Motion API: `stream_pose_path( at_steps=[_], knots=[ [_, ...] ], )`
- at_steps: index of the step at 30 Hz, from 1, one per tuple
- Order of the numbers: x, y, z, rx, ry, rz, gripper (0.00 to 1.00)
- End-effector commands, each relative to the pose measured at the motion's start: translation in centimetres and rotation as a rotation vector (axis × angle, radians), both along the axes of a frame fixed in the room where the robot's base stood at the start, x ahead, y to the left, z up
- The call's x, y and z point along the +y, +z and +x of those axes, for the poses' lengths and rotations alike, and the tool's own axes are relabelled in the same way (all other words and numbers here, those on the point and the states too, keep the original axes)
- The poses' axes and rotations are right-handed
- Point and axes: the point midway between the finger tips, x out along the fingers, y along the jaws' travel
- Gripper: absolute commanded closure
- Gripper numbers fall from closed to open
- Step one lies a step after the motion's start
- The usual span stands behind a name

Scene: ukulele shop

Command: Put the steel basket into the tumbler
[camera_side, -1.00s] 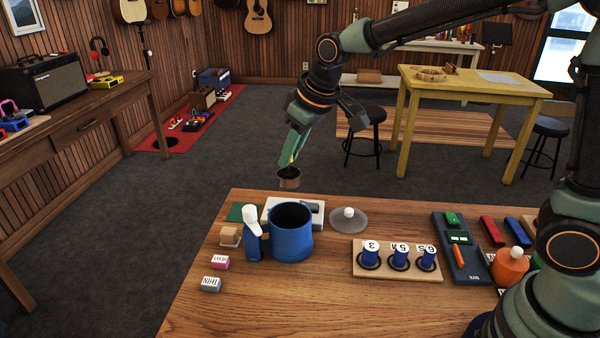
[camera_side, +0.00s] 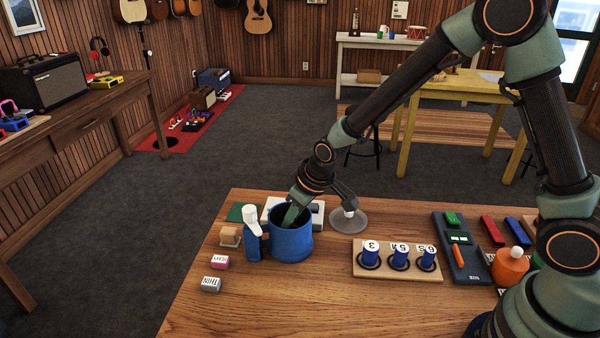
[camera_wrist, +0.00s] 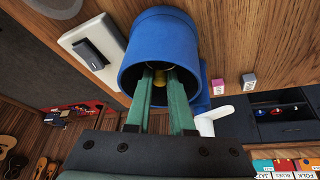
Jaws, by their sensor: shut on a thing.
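The blue tumbler (camera_side: 291,247) stands upright on the wooden table, left of its middle. My gripper (camera_side: 289,224) reaches down into the tumbler's mouth from above. The wrist view also shows the tumbler (camera_wrist: 160,28), with both green fingers of my gripper (camera_wrist: 164,74) inside its rim. The fingers are shut on the steel basket's yellow-brown top part (camera_wrist: 165,78). The metal body of the basket is hidden inside the dark tumbler, so I cannot tell whether it touches the bottom.
A blue and white bottle-like object (camera_side: 252,235) stands close left of the tumbler. A wooden rack of blue spools (camera_side: 398,275) is further right.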

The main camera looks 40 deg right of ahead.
Motion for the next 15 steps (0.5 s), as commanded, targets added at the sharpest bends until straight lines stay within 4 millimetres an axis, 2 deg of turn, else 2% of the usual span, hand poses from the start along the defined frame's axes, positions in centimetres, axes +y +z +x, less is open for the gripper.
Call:
stream_pose_path(
  at_steps=[10, 11, 12, 13, 15],
  knots=[
    [0.00, -0.30, 0.00, 0.000, 0.000, 0.000, 1.00],
    [0.00, -0.30, 0.00, 0.001, 0.000, 0.000, 0.72],
    [0.00, -0.26, 0.00, 0.000, 0.000, 0.000, 0.56],
    [0.00, -0.26, 0.00, 0.000, 0.000, 0.000, 0.49],
    [0.00, -0.25, 0.00, 0.000, 0.000, 0.000, 0.49]
  ],
)
